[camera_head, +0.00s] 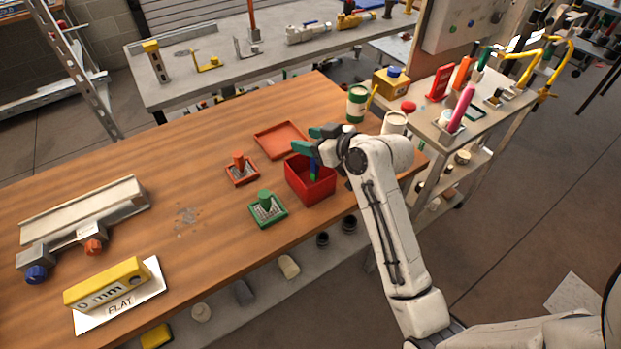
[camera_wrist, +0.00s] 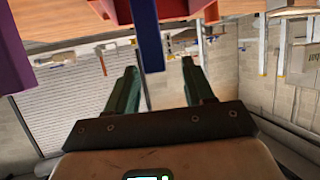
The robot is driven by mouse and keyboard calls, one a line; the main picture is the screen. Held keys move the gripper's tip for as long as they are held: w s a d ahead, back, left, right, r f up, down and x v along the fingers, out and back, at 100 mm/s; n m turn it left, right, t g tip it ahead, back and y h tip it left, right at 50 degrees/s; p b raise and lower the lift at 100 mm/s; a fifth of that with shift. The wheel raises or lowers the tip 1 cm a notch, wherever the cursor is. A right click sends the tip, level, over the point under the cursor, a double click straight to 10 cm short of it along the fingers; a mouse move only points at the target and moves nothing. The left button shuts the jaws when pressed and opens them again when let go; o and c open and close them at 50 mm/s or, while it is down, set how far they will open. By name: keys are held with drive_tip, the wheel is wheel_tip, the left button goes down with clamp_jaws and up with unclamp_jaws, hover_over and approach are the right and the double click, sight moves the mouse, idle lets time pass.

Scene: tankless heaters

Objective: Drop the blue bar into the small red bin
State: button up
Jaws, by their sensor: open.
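The small red bin (camera_head: 318,190) stands near the table's right front edge, open at the top. The blue bar (camera_head: 313,169) is upright at the bin's opening; its lower end is hidden, and I cannot tell whether it touches the bottom. In the wrist view, the blue bar (camera_wrist: 150,40) shows in front of the red bin (camera_wrist: 180,8), with one end between my fingertips and gaps on both sides. My gripper (camera_head: 303,140) has green fingers and is above the bin. It is open in the wrist view (camera_wrist: 160,68), touching nothing visible.
A flat orange-red tray (camera_head: 280,139) lies behind the bin. A red block on a base (camera_head: 240,168) and a green one (camera_head: 267,208) stand left of it. A green-and-white can (camera_head: 356,104) is at the back right. The left-middle tabletop is mostly clear.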

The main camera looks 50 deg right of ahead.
drive_tip(key=b+v, duration=0.1)
drive_tip(key=v, duration=0.9)
drive_tip(key=shift+s+r+b, duration=0.2)
drive_tip(key=shift+s+b, duration=0.15)
drive_tip(key=shift+b, duration=0.05)
drive_tip(key=s+a+f+g+y, duration=0.1)
drive_tip(key=s+a+f+g, duration=0.15)
drive_tip(key=a+f, duration=0.3)
drive_tip(key=s+a+f+g+y, duration=0.1)
drive_tip(key=a+f+g, duration=0.2)
drive_tip(key=a+f, duration=0.25)
drive_tip(key=s+a+f+g+h, duration=0.1)
drive_tip(key=s+a+f+g, duration=0.1)
drive_tip(key=s+f, duration=0.3)
drive_tip(key=s+a+f+g+h, duration=0.1)
drive_tip(key=s+a+f+g, duration=0.1)
drive_tip(key=s+f+g, duration=0.3)
drive_tip(key=s, duration=0.4)
drive_tip(key=shift+s+f+m, duration=0.25)
drive_tip(key=shift+s+m, duration=0.05)
